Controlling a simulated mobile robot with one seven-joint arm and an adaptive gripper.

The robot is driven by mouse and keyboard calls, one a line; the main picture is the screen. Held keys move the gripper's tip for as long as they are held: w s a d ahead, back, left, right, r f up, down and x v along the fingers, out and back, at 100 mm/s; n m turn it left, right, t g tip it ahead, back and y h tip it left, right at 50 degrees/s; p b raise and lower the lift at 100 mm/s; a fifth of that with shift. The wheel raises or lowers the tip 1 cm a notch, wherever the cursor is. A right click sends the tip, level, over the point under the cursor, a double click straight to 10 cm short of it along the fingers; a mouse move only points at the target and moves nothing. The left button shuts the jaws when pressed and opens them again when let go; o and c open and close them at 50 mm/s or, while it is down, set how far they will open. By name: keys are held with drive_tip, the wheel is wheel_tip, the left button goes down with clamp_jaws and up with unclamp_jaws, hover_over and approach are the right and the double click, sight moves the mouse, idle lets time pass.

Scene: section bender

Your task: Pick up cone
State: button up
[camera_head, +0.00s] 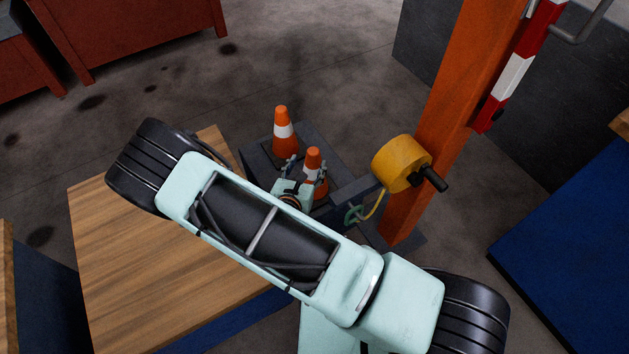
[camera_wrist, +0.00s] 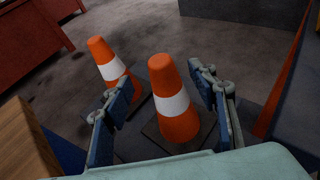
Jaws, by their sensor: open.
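Two orange cones with white bands stand upright on a dark grey surface. The nearer cone (camera_wrist: 174,104) is between the fingers of my gripper (camera_wrist: 164,107) in the wrist view. My gripper is open, with a finger on each side and a visible gap to this cone. In the head view the same cone (camera_head: 313,160) is partly hidden by my gripper (camera_head: 304,172). The other cone (camera_head: 283,131) stands farther back and to the left. It also shows in the wrist view (camera_wrist: 108,62), just beyond the left finger, which hides part of its base.
A wooden-topped table (camera_head: 110,245) lies to the left, under my arm. An orange post (camera_head: 440,130) with a yellow cylinder (camera_head: 400,163) stands close on the right. A blue surface (camera_head: 575,240) is at far right. Red cabinets (camera_head: 130,35) stand at the back left, with open floor between.

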sight(312, 159)
wheel_tip(312, 159, down, 2)
drive_tip(key=shift+f, duration=0.25)
drive_tip(key=shift+b+x, duration=0.4)
drive_tip(key=shift+x, duration=0.65)
drive_tip(key=shift+b+x, duration=0.75)
drive_tip(key=shift+x, duration=2)
drive_tip(key=shift+r, duration=0.3)
clamp_jaws()
